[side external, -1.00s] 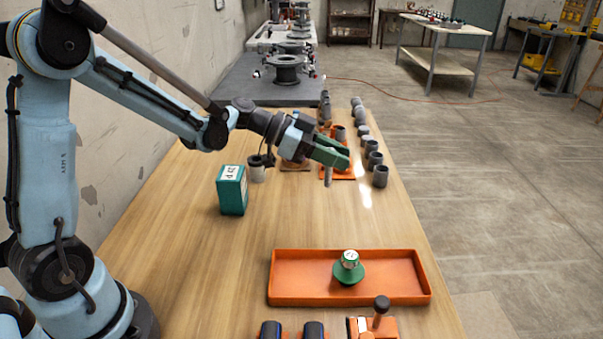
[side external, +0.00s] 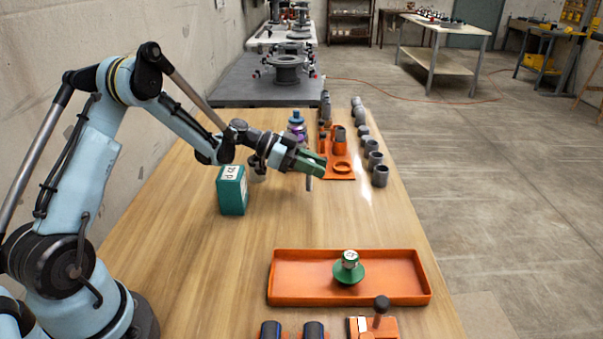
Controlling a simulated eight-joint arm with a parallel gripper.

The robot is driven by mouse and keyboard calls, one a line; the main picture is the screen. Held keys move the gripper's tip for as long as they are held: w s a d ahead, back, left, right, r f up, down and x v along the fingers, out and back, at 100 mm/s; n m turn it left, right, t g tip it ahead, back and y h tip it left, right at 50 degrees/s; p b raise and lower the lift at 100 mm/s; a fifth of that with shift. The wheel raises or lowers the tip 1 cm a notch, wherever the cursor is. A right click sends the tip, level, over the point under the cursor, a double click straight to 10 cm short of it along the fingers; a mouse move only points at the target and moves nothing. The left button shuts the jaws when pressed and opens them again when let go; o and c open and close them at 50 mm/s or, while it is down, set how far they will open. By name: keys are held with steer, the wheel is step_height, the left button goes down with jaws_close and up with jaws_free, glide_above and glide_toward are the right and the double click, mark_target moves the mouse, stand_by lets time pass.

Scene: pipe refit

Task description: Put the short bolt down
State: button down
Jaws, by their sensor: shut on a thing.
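My gripper (side external: 318,168) is over the middle of the wooden table, with green fingers pointing right. It is shut on the short bolt (side external: 309,184), a small grey piece that hangs below the fingers, above the table. Most of the bolt is hidden by the fingers. An orange plate (side external: 342,175) with round holes lies just behind and to the right of my gripper, with a few grey pieces at its back part. An orange tray (side external: 300,284) lies nearer the camera and holds a green round piece with a white-topped gauge (side external: 349,268).
A green box (side external: 232,193) stands left of my gripper. Several grey pipe sleeves (side external: 374,161) line the right edge. A blue and purple item (side external: 297,125) stands behind the arm. The table between gripper and tray is clear.

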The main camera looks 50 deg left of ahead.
steer(key=shift+f, duration=0.85)
steer(key=c, duration=0.8)
jaws_free()
steer(key=shift+f, duration=0.15)
steer(key=shift+c, duration=0.2)
